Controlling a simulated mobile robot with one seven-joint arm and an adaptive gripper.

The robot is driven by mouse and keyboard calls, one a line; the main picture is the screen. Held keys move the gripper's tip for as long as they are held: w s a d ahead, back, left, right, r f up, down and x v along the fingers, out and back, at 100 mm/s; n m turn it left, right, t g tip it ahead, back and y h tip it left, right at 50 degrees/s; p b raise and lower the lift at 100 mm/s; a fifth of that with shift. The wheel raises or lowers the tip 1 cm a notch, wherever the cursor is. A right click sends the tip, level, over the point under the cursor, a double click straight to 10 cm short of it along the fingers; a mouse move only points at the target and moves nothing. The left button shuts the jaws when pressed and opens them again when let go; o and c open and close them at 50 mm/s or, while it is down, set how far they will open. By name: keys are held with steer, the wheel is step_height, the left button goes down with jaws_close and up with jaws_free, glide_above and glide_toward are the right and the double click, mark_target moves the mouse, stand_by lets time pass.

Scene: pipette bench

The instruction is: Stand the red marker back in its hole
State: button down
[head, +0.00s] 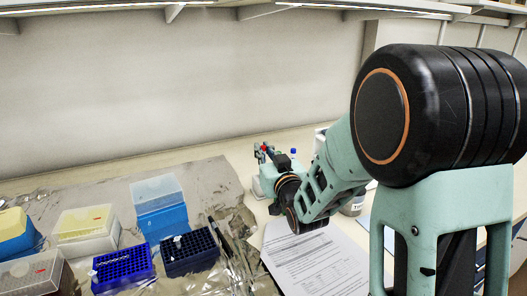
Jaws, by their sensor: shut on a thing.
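My gripper (263,154) is small and far off in the head view, at the end of my arm near the back of the bench. A small bit of red, which looks like the red marker (263,148), shows at its fingers. My gripper looks shut on it. The marker's lower part and its tilt cannot be made out. A blue cap (293,151) stands up just right of my wrist. The marker's hole is not visible; my arm covers much of that area.
Foil covers the left of the bench, with a dark blue tube rack (190,251), a blue rack (122,268), a blue tip box (160,206) and other boxes. Printed sheets (315,262) lie in front of my arm. A labelled jar (353,205) stands partly hidden behind it.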

steer(key=shift+f+b, duration=0.35)
steer(key=shift+f, duration=0.1)
steer(key=c, duration=1.9)
jaws_free()
steer(key=v, duration=0.7)
steer(key=shift+s, duration=0.25)
steer(key=shift+d, duration=0.1)
